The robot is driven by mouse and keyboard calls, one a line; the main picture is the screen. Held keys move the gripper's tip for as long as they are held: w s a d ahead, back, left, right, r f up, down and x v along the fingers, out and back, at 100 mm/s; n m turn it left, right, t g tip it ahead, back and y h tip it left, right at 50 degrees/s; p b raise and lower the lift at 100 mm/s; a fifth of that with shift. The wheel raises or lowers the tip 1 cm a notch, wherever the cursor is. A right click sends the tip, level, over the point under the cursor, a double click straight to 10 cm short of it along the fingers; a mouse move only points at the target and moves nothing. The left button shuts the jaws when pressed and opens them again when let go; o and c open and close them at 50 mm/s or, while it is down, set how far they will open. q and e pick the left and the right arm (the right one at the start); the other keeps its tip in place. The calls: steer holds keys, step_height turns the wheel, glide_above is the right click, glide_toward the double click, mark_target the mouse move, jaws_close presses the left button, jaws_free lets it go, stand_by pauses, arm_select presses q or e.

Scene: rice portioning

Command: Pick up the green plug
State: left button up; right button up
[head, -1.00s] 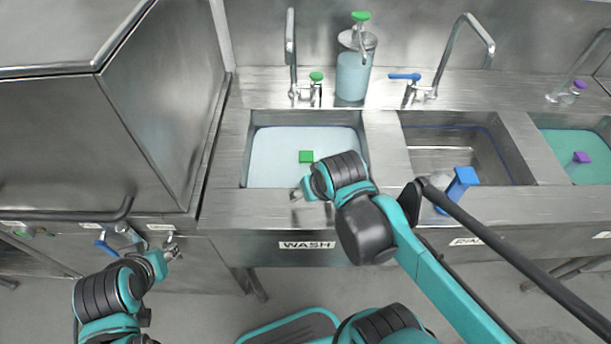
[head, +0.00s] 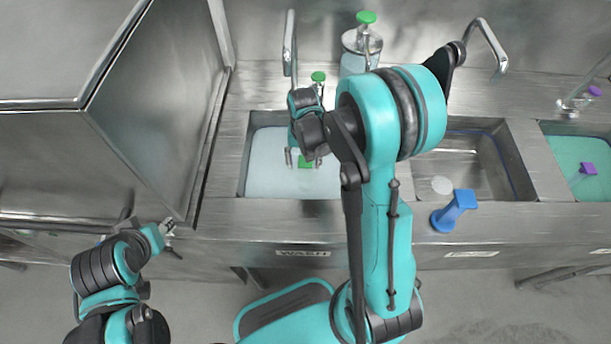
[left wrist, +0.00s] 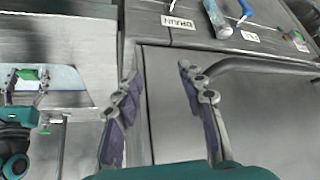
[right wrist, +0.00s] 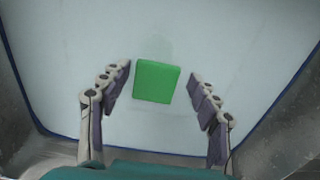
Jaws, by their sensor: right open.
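The green plug (head: 305,161) is a small green block in the wash sink, which holds pale blue water. It also shows in the right wrist view (right wrist: 157,81), between and just beyond the open fingertips. My right gripper (head: 304,160) is over the wash sink, pointing down at the plug, open and empty. In the right wrist view the right gripper (right wrist: 161,82) has a finger on each side of the plug with gaps. My left gripper (head: 170,238) is low at the left, near the counter front. In the left wrist view the left gripper (left wrist: 157,78) is open and empty.
The wash sink's rim (head: 240,190) surrounds the plug. A rinse sink (head: 480,165) and a green-water sink with a purple block (head: 588,168) lie to the right. A soap dispenser (head: 353,62) and taps stand behind.

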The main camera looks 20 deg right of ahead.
steer(key=b, duration=0.3)
glide_above(305, 181)
steer(key=f, duration=0.5)
steer(key=shift+w+d+f, duration=0.2)
steer(key=shift+w+f, duration=0.05)
steer(key=shift+w, duration=0.05)
steer(key=shift+r+p, duration=0.1)
steer(key=shift+p, duration=0.2)
steer(key=shift+c, duration=0.6)
steer(key=c, duration=1.3)
